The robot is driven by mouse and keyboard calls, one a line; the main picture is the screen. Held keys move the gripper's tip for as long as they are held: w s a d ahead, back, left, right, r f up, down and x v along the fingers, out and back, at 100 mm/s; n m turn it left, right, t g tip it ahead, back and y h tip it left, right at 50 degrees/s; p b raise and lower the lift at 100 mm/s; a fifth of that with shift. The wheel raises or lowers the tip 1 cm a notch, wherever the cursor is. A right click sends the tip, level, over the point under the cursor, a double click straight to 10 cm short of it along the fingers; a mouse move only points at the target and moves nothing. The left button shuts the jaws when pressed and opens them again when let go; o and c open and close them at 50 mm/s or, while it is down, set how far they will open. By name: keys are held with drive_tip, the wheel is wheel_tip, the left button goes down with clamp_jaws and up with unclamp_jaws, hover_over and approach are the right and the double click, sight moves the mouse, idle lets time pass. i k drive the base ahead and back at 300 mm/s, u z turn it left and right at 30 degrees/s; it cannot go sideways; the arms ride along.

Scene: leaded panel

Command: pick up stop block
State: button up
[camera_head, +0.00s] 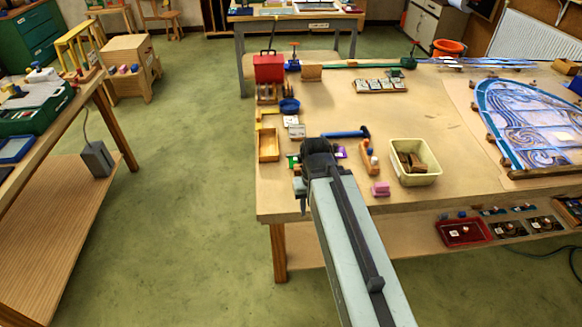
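My arm reaches from the lower right up over the front left of the workbench (430,130). My gripper (318,148) is at its far end, dark and seen from behind, over small green and purple items. Its fingers are hidden, so I cannot tell whether it is open or holds anything. I cannot tell for sure which thing is the stop block. A small wooden block (312,72) sits at the bench's back left, by a green bar. A small pink block (381,188) lies near the front edge, right of my gripper.
A cream tub (430,177) with brown pieces stands right of my gripper. A blue-handled hammer (345,133), a wooden tray (268,143) and a red box (268,68) lie around it. The leaded panel (535,120) covers the right. The bench middle is mostly clear.

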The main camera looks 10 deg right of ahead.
sight(297, 169)
drive_tip(key=u, duration=0.1)
drive_tip(key=i, duration=1.05)
drive_tip(key=z, duration=0.2)
drive_tip(key=k, duration=0.55)
drive_tip(key=u, duration=0.85)
drive_tip(key=k, duration=1.2)
drive_tip(key=u, duration=1.15)
drive_tip(key=i, duration=0.3)
drive_tip(key=z, duration=0.65)
drive_tip(key=i, duration=1.35)
drive_tip(key=u, duration=0.35)
drive_tip(key=k, duration=0.1)
drive_tip(key=z, duration=0.45)
